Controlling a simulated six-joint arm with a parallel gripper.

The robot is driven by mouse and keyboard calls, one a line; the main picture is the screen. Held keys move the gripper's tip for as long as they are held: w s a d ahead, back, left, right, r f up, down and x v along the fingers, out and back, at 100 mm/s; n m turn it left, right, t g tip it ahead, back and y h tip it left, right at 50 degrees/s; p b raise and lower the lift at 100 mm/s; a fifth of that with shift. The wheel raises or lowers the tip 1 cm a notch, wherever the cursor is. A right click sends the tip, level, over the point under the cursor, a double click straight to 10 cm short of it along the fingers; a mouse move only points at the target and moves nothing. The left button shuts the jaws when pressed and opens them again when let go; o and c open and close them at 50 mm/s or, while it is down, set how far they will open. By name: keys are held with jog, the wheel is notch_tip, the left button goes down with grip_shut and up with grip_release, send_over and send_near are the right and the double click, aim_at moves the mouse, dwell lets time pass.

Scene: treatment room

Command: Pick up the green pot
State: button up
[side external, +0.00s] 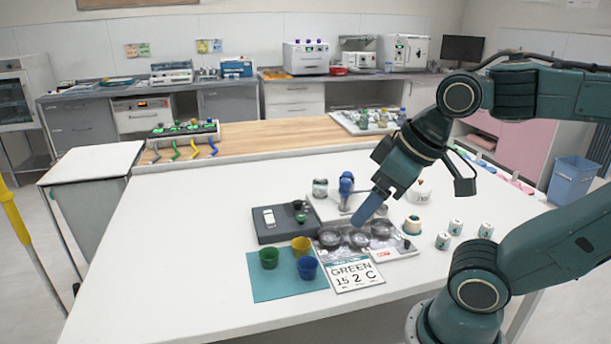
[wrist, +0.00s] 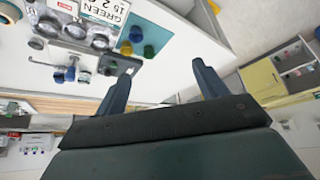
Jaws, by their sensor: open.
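The green pot (side external: 269,257) stands upright on a teal mat (side external: 262,288) at the front left of the white table. A yellow pot (side external: 301,246) and a blue pot (side external: 307,268) stand close beside it on its right. In the wrist view the green pot (wrist: 126,48) shows above the left finger, near the yellow and blue pots. My gripper (side external: 370,207) is above the metal cups, up and to the right of the green pot and well apart from it. In the wrist view my gripper (wrist: 160,75) has its fingers wide apart with nothing between them.
A card reading GREEN 15 2 C (side external: 353,277) lies right of the mat. Behind it are several dark metal cups (side external: 358,239), a grey device (side external: 281,225) and a blue-topped stand (side external: 346,187). Small labelled jars (side external: 456,227) stand at right. The table's left side is clear.

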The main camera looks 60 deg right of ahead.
jog(key=shift+w, duration=0.1)
jog(key=w+d+f+m+g+y, duration=0.1)
jog(key=w+d+f+m, duration=0.1)
jog(key=w+m, duration=0.5)
jog(key=w+d+f+m+g, duration=0.1)
jog(key=w+d+m, duration=0.1)
jog(key=w+m, duration=0.4)
jog(key=w+d+f+m+y, duration=0.2)
jog(key=w+d+f+m, duration=0.5)
jog(key=m, duration=0.7)
notch_tip(320, 180, down, 4)
jog(key=w, duration=0.2)
jog(key=shift+w+d+f, duration=0.2)
jog(key=shift+w, duration=0.2)
jog(key=shift+f, duration=0.1)
jog(key=shift+x, duration=4.25)
jog(key=shift+s+a, duration=0.1)
